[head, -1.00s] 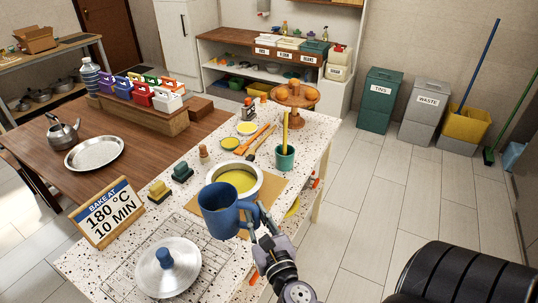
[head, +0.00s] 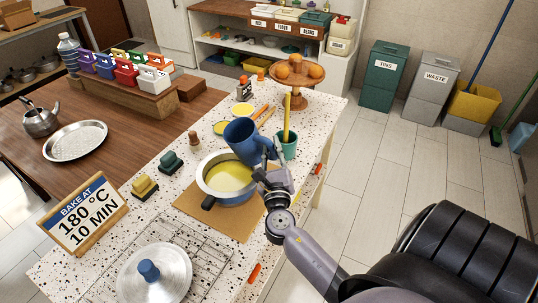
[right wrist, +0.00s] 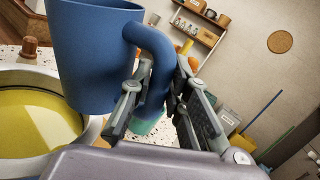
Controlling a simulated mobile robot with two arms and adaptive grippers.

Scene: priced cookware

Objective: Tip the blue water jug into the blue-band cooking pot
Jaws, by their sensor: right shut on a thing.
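The blue water jug (head: 241,141) hangs in the air over the far right part of the cooking pot (head: 238,190). It leans slightly in the head view, and I see no stream from it. Its inside is dark; I cannot tell how full it is. My right gripper (head: 268,168) is shut on its handle, which also shows between the fingers in the right wrist view (right wrist: 155,70). The pot has a pale rim, a blue band, a dark handle at the front left and yellow contents. It stands on a brown board (head: 190,203). My left gripper is not in view.
A green cup (head: 289,150) with a yellow stick stands just right of the jug. A cake stand (head: 297,99) with oranges is behind it. A silver lid (head: 172,270) lies on a wire rack in front. Sponges (head: 146,187) and a sign (head: 84,217) are left.

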